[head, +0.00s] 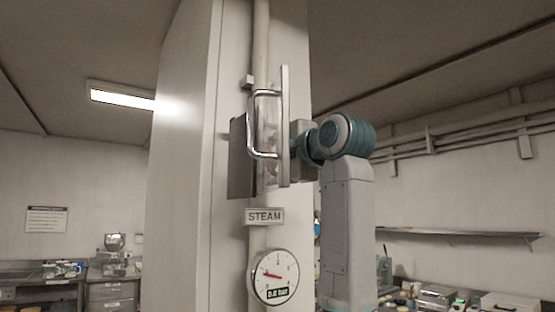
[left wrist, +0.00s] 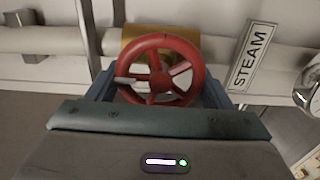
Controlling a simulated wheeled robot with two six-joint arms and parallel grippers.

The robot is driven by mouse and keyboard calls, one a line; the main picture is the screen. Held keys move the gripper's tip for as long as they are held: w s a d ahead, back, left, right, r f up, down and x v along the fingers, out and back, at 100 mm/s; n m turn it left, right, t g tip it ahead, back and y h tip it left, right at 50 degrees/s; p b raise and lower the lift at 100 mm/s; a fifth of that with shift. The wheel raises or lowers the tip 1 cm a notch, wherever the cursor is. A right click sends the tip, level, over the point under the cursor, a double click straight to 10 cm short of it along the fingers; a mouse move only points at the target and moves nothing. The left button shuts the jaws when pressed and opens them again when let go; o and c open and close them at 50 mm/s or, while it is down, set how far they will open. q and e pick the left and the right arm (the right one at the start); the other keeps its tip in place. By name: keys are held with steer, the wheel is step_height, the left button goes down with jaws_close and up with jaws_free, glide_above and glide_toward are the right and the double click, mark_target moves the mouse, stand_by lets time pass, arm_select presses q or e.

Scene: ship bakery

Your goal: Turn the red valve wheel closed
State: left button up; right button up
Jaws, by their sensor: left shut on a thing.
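The red valve wheel (left wrist: 158,43) shows in the left wrist view, in front of a brass-coloured body on a pale pipe. My left gripper (left wrist: 157,88) is at the wheel, with blue-grey fingers on either side of it, and is shut on it. The fingers' exact contact with the rim is partly hidden. In the head view my left gripper (head: 298,140) reaches the pipe from the right, above the STEAM sign (head: 264,216). There the wheel is mostly hidden behind a panel with a chrome handle (head: 262,92). My right gripper is not in view.
A pressure gauge (head: 273,277) hangs below the sign, its red needle pointing left. The vertical pipe (head: 261,40) runs along a pale column (head: 180,150). A grey plate (head: 240,165) stands left of the handle. Counters with equipment and a wall shelf (head: 460,232) lie behind.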

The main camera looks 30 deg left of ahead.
arm_select(q)
steer(key=o, duration=1)
steer(key=shift+c, duration=0.2)
steer(key=shift+d+f, duration=0.1)
steer(key=shift+d, duration=0.1)
steer(key=b+v, duration=0.4)
steer(key=v, duration=0.6)
steer(key=shift+s+d, duration=0.15)
